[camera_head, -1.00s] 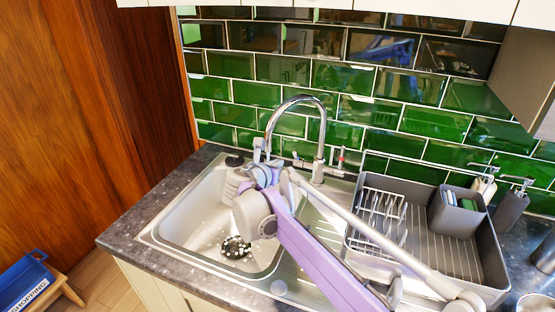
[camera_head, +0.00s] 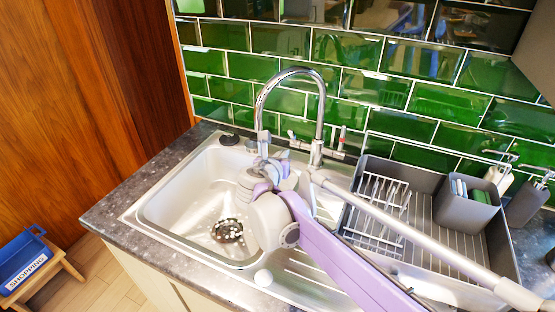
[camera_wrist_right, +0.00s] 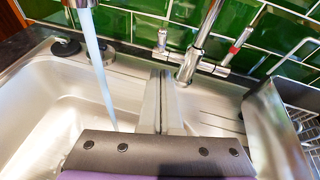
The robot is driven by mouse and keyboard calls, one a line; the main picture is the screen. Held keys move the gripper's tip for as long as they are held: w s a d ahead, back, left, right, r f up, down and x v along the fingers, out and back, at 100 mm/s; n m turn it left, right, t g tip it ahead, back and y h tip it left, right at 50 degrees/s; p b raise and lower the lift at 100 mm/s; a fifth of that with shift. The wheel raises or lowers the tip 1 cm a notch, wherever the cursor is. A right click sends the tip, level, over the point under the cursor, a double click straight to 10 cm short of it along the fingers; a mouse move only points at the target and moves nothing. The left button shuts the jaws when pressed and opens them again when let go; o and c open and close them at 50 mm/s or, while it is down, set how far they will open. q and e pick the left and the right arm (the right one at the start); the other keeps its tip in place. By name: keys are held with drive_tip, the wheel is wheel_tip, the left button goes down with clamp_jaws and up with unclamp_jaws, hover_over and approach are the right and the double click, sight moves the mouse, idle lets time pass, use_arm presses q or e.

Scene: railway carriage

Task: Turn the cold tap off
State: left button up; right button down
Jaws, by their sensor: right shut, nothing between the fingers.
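The chrome tap (camera_head: 318,115) stands behind the sink, with an arched spout. In the right wrist view, water (camera_wrist_right: 97,55) runs from the spout into the basin. The cold tap lever (camera_wrist_right: 162,38) is on the left of the tap body, apparently upright; the red-marked hot lever (camera_wrist_right: 236,45) is on the right. My right gripper (camera_head: 274,165) is over the basin's right side, close to the spout. In the wrist view its fingers (camera_wrist_right: 161,75) are together and empty, below and in front of the cold lever, with no clear contact. My left gripper is not in view.
The sink basin (camera_head: 165,210) is steel. A grey dish rack (camera_head: 425,165) stands to the right with a caddy (camera_head: 467,205) and soap bottles. Green tiles (camera_head: 250,67) close off the back. A blue basket (camera_head: 20,262) is on a stool at lower left.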

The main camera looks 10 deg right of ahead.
sight(290, 135)
drive_tip(key=shift+w+d+r, duration=0.15)
drive_tip(key=shift+w+d, duration=0.2)
drive_tip(key=shift+w, duration=0.5)
drive_tip(key=shift+w+d+r, duration=0.2)
drive_tip(key=shift+w+d, duration=0.2)
drive_tip(key=shift+w, duration=0.5)
drive_tip(key=shift+w+d+r, duration=0.15)
drive_tip(key=shift+w+d, duration=0.2)
drive_tip(key=shift+w, duration=0.5)
drive_tip(key=shift+r, duration=0.1)
